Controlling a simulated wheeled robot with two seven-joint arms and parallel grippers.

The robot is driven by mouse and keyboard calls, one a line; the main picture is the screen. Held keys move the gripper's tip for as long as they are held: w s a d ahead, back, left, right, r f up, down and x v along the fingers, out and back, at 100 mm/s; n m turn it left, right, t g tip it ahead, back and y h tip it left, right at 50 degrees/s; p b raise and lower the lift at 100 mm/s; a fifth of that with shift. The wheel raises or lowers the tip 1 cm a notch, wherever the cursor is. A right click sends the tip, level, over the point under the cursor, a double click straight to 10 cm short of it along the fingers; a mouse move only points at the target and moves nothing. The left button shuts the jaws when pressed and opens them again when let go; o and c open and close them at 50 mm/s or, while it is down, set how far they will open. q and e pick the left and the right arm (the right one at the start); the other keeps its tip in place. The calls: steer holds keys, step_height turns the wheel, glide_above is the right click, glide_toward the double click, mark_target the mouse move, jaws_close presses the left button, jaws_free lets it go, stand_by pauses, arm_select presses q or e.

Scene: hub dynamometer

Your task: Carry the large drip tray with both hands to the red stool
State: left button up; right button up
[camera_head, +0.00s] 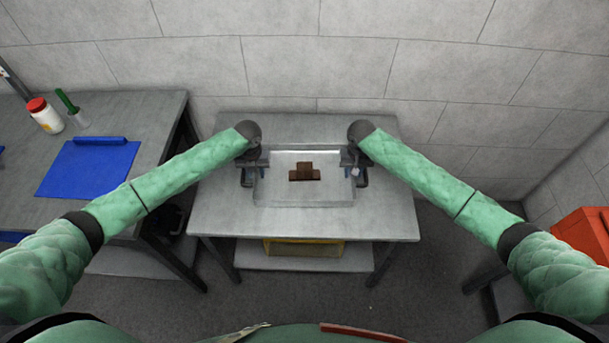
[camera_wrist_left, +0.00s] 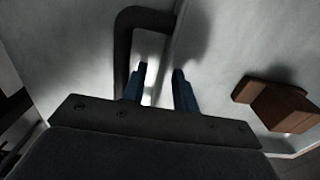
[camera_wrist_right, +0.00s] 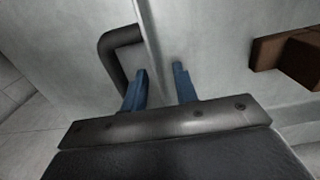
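The large drip tray (camera_head: 305,196) is a clear-grey shallow tray on a grey table, with a dark handle at each side. My left gripper (camera_head: 248,175) is at its left side. In the left wrist view the blue fingers (camera_wrist_left: 160,82) stand apart on either side of the tray wall, beside the dark handle (camera_wrist_left: 124,50). My right gripper (camera_head: 355,172) is at its right side. In the right wrist view its fingers (camera_wrist_right: 160,82) also stand apart astride the wall, by the other handle (camera_wrist_right: 108,52). A red thing, probably the stool (camera_head: 582,236), is at the far right, partly cut off.
A brown stepped block (camera_head: 304,173) lies in the tray. A yellow-edged box (camera_head: 303,248) is on the table's (camera_head: 300,223) lower shelf. The left bench (camera_head: 150,115) holds a blue mat (camera_head: 88,168), a red-lidded jar (camera_head: 45,117) and a green-handled tool (camera_head: 67,101). A wall stands behind.

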arm_select(q)
jaws_close()
arm_select(e)
jaws_close()
arm_select(q)
steer(key=shift+w+r, duration=0.1)
arm_select(e)
steer(key=shift+w+r, duration=0.1)
stand_by(1.0)
